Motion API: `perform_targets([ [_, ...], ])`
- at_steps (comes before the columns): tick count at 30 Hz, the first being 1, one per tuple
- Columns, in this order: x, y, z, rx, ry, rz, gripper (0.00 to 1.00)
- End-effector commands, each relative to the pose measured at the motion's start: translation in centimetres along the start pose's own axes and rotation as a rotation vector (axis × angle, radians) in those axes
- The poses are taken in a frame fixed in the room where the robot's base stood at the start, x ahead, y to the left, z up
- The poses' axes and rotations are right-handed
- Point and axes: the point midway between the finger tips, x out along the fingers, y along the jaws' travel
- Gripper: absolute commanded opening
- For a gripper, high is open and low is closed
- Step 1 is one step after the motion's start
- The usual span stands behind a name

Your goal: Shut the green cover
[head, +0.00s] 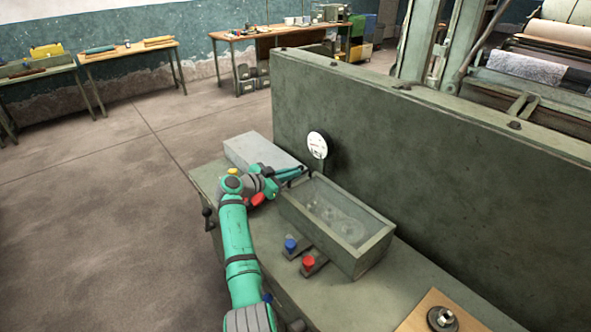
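A grey-green box (372,257) stands on the bench top, with round, gear-like parts showing dimly inside its framed upper face. I take its framed top (377,234) to be the green cover; at this size I cannot tell whether it is fully down or how it is hinged. My gripper (297,173) is at the far left corner of this box, close to its rim. Its dark fingertips are small and partly merged with the background. I cannot tell whether they touch the box or whether they are open.
A pale grey block (250,147) lies beyond my wrist. A blue button (291,244) and a red button (309,262) stand in front of the box. A round white gauge (317,145) and a tall green panel (430,150) rise behind. A wooden board (420,318) lies at the near right.

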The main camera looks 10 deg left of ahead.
Motion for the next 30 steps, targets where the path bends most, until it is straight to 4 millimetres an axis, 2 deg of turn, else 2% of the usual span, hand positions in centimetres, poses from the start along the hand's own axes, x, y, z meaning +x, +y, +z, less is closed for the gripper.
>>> perform_targets([
  [1, 0.1, 0.2, 1.2, -0.009, -0.015, 0.002, 0.00],
  [14, 0.0, 0.2, 1.6, -0.013, -0.021, 0.001, 0.00],
  [19, -0.3, 0.2, -0.1, -0.010, -0.016, 0.001, 0.00],
  [24, -0.8, 0.2, -3.9, 0.000, -0.003, 0.001, 0.00],
  [30, -5.4, 0.1, -3.7, -0.002, -0.001, -0.003, 0.00],
])
